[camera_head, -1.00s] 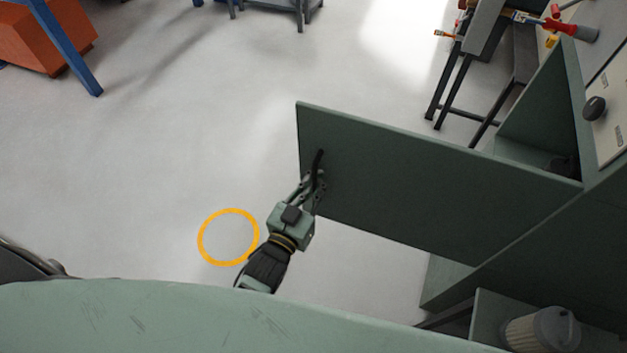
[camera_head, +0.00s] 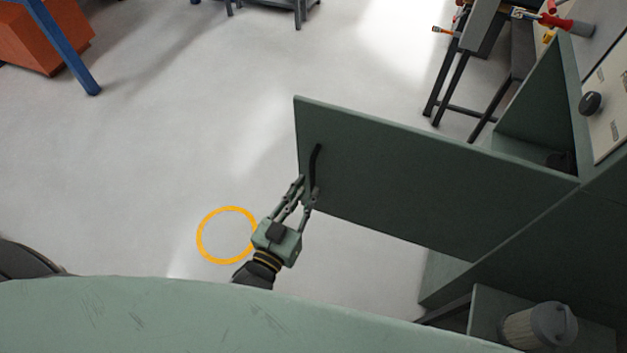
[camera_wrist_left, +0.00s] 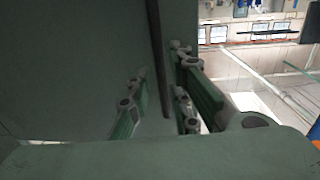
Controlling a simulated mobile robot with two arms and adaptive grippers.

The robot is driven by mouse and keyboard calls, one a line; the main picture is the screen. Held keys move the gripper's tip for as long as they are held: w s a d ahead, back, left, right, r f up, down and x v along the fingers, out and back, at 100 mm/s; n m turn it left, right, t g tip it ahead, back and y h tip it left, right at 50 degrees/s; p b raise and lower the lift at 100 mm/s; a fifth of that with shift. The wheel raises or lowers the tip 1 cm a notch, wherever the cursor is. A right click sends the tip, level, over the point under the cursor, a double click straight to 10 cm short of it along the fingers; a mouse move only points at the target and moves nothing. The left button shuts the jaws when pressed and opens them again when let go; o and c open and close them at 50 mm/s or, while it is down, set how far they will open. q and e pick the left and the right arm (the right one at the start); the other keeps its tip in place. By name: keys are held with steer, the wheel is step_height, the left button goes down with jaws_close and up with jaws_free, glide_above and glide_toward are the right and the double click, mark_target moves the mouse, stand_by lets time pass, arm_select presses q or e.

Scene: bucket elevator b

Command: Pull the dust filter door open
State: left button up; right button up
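The dust filter door (camera_head: 430,185) is a flat dark green panel. It stands swung well out from the green cabinet, its hinge side at the right. A black bar handle (camera_head: 315,167) is near its free left edge. My left gripper (camera_head: 301,190) is at the lower end of the handle with its fingers spread, not clamped on it. In the left wrist view the fingers (camera_wrist_left: 161,85) are apart, with the dark handle (camera_wrist_left: 158,45) running between them. Whether a finger touches the handle or door I cannot tell. My right gripper is in neither view.
The cabinet (camera_head: 540,240) is open at the right, with a pale cylindrical filter (camera_head: 538,328) at its lower front. An orange ring (camera_head: 228,235) marks the floor left of my gripper. A dark-legged stand (camera_head: 465,85) is behind the door.

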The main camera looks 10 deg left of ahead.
arm_select(q)
steer(key=v, duration=0.7)
steer(key=shift+s, duration=0.2)
steer(key=shift+w+a, duration=0.15)
steer(key=s+a+f+g+y+b, duration=0.1)
steer(key=s+f+g, duration=0.3)
steer(key=f, duration=1.1)
steer(key=s+a+f+g+b, duration=0.1)
steer(key=s+f+g+b, duration=0.15)
steer(key=f, duration=1.15)
steer(key=s+a+f+g+y, duration=0.1)
steer(key=s+a+f+g, duration=0.3)
steer(key=s+f, duration=0.6)
steer(key=s+a+f+g+y+b, duration=0.1)
steer(key=s+a+f+g, duration=0.3)
steer(key=s+f, duration=0.6)
steer(key=shift+s+g+y+b, duration=0.3)
steer(key=shift+s+g+y, duration=0.1)
steer(key=shift+s+g, duration=0.7)
